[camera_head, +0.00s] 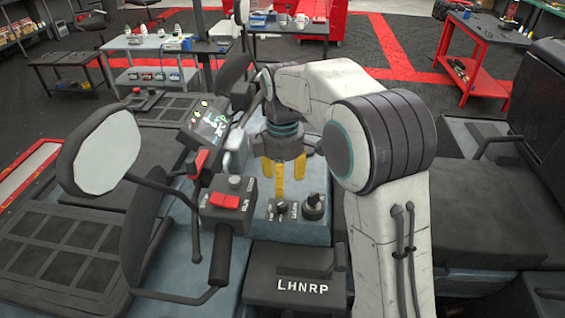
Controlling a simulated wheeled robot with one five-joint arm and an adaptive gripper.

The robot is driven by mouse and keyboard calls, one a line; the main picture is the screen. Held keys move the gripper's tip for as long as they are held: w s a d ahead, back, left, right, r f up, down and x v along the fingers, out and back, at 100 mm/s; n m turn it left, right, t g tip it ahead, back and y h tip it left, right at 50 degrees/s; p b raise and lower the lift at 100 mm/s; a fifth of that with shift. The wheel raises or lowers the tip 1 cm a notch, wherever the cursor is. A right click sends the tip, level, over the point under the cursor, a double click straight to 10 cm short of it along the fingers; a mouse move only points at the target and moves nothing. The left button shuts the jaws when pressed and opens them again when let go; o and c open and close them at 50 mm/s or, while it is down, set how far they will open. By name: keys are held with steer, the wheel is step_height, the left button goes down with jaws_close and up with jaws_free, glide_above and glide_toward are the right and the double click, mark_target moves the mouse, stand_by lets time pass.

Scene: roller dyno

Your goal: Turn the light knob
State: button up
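A grey-blue control panel (290,229) carries a larger black round knob (314,205) at its right. A smaller dark knob (282,208) sits just left of it. Their labels are too small to read, so I cannot tell which is the light knob. My gripper (282,182) points down over the panel, behind the knobs in the picture. Its yellow fingers are spread apart with nothing seen between them. The middle finger's tip ends close above the smaller knob; I cannot tell whether they touch.
A black box with a red switch (224,201) stands left of the knobs. A shift block marked LHNRP (298,281) lies in front.

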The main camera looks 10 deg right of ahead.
steer(key=shift+r, duration=1.95)
steer(key=f+m, duration=0.1)
steer(key=m, duration=0.1)
steer(key=w+f+m, duration=0.1)
steer(key=m, duration=0.1)
steer(key=f+m, duration=0.1)
steer(key=m, duration=0.2)
steer(key=shift+w+a+t, duration=0.15)
steer(key=shift+w+t, duration=0.1)
steer(key=shift+t, duration=0.15)
steer(key=s+f+m, duration=0.2)
steer(key=s+f, duration=0.1)
steer(key=s+d+f+m, duration=0.1)
steer(key=s, duration=0.1)
steer(key=shift+f+g, duration=0.25)
steer(key=shift+g, duration=0.05)
steer(key=s+d+r+m+t, duration=0.2)
steer(key=s+d, duration=0.1)
steer(key=s, duration=0.7)
steer(key=s+d+r+m+t, duration=0.2)
steer(key=s+d+r, duration=0.1)
steer(key=s, duration=0.8)
steer(key=shift+d+r, duration=0.15)
steer(key=shift+d, duration=0.1)
